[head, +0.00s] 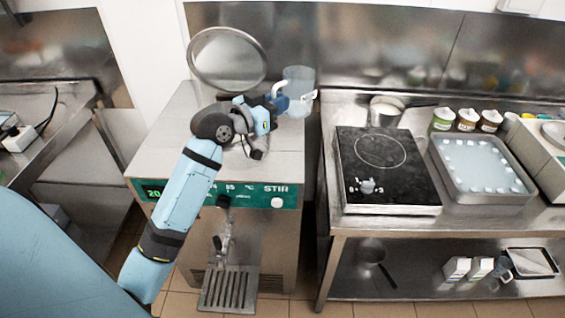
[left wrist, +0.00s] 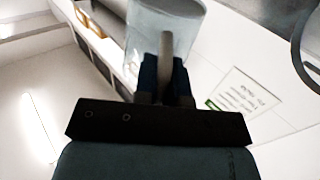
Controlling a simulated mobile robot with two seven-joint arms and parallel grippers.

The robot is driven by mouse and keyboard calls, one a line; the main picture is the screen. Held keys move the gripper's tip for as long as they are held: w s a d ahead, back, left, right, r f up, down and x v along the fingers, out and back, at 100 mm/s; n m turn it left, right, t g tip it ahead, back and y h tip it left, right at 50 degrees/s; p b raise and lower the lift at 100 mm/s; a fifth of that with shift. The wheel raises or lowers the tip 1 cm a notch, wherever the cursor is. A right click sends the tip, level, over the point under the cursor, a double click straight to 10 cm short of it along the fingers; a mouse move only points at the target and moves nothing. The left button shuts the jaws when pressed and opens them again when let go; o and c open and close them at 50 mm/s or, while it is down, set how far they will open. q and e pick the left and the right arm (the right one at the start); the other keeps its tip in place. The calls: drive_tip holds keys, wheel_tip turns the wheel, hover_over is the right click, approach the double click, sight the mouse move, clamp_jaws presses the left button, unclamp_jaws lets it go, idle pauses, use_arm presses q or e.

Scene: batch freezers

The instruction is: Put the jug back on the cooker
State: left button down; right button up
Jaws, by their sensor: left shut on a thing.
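My left gripper (head: 279,103) is shut on the jug's handle. In the left wrist view the handle (left wrist: 166,58) sits between the blue fingers (left wrist: 165,84), and the clear jug body (left wrist: 163,22) is beyond it. I cannot tell whether the jug's base touches the machine's top. The machine's round lid (head: 227,60) stands open behind my forearm, which hides part of the top. My right gripper is not in view.
A black hob (head: 395,185) sits on the steel table to the right, with a saucepan (head: 385,110) behind it. A steel tray (head: 480,168) and several small tubs (head: 467,119) are farther right. A gap separates machine and table. The machine's front left top is clear.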

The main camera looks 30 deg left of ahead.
use_arm(q)
drive_tip(key=a, duration=0.5)
drive_tip(key=f, duration=0.5)
drive_tip(key=f+b, duration=0.1)
drive_tip(key=f, duration=0.9)
drive_tip(key=shift+d+f, duration=0.1)
drive_tip(key=shift+d, duration=0.15)
drive_tip(key=shift+f+b, duration=0.6)
drive_tip(key=shift+f, duration=1.9)
drive_tip(key=c, duration=1.2)
unclamp_jaws()
